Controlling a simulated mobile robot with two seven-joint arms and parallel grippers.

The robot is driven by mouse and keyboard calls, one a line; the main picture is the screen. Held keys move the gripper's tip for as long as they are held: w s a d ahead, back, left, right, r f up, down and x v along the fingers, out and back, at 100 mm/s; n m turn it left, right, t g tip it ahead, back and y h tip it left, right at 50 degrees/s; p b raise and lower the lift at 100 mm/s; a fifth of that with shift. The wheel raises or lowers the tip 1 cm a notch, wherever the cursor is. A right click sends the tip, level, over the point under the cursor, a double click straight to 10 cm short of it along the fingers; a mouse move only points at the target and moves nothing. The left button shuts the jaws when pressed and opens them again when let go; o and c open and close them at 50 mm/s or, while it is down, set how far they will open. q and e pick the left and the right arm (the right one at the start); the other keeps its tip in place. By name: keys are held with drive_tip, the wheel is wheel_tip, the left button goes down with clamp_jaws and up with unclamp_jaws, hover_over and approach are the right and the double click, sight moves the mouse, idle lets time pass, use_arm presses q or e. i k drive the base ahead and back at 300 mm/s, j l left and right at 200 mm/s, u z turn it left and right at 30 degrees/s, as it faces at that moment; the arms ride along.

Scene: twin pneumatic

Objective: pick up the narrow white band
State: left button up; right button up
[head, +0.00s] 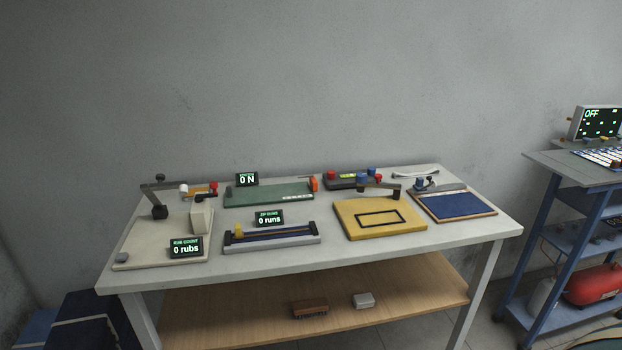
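A thin, pale, slightly curved strip (415,175) lies at the back right of the light-topped table (300,262), behind the blue board. It looks like the narrow white band, but it is too small to be sure. Nothing is seen touching it from above. Neither of my grippers shows in the head view.
The table also bears a cream board (140,241), a green board (268,193), a slide device (270,237), a yellow board (355,231) and a blue board (452,206). A blue cart (545,215) stands at right. The table's front strip is clear.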

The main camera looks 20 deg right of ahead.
sight(430, 172)
drive_tip(key=k+j+z, duration=0.1)
drive_tip(key=z, duration=1.35)
drive_tip(key=i+l+u, duration=0.1)
drive_tip(key=u, duration=1)
drive_tip(key=i+l+u, duration=0.1)
drive_tip(key=l+u, duration=0.9)
drive_tip(key=l, duration=0.45)
drive_tip(key=k+l+u, duration=0.2)
drive_tip(key=l, duration=0.4)
drive_tip(key=i, duration=0.05)
